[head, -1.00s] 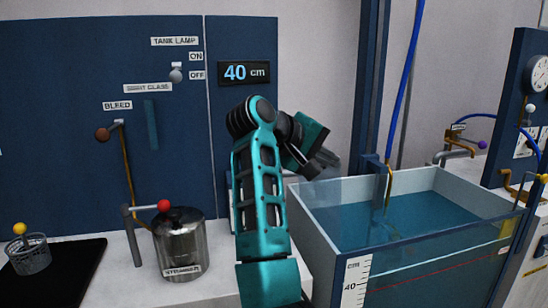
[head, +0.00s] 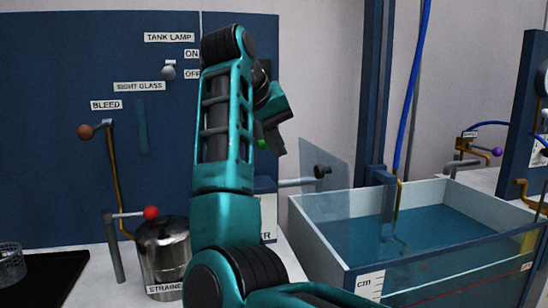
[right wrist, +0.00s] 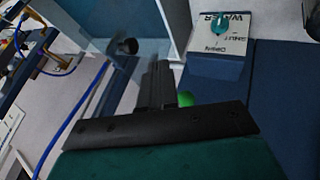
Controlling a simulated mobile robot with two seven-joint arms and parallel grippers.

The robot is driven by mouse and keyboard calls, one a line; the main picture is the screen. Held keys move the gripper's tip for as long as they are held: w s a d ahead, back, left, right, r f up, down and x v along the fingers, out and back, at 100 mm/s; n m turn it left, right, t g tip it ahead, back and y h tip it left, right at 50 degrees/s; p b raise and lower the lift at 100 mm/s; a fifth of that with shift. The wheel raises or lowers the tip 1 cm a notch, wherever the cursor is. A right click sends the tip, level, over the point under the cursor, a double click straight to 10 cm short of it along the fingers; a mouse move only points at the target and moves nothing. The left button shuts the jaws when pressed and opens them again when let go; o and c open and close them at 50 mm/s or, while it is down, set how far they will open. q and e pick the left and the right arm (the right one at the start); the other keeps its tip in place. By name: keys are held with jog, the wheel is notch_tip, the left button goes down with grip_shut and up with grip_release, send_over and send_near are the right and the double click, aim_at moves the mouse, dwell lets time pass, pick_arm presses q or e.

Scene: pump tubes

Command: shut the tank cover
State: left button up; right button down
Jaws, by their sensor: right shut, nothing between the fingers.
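The tank (head: 330,262) stands at the right in the head view, with blue water inside. Its clear cover (head: 336,170) stands raised and tilted at the tank's left end. A dark knob (head: 321,171) shows against the cover, with a grey bar running left from it. The knob also shows in the right wrist view (right wrist: 127,45). My right gripper (head: 276,147) is shut and empty, left of the cover and above the knob, apart from both. Its dark fingers also show in the right wrist view (right wrist: 155,85). My left gripper is out of view.
A metal strainer pot (head: 164,258) stands left of my arm, beside a red-knobbed lever (head: 151,213). A blue box with a white label (head: 268,208) is partly hidden behind my arm. A dark blue post (head: 372,90) and blue hose (head: 412,90) rise behind the tank.

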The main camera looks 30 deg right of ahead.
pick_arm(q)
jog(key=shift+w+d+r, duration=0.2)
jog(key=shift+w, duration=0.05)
pick_arm(e)
jog(key=w+d+f, duration=0.1)
jog(key=d+f, duration=0.4)
jog(key=d, duration=0.3)
jog(key=shift+w+f, duration=0.15)
jog(key=shift+f, duration=0.2)
jog(key=shift+d, duration=0.1)
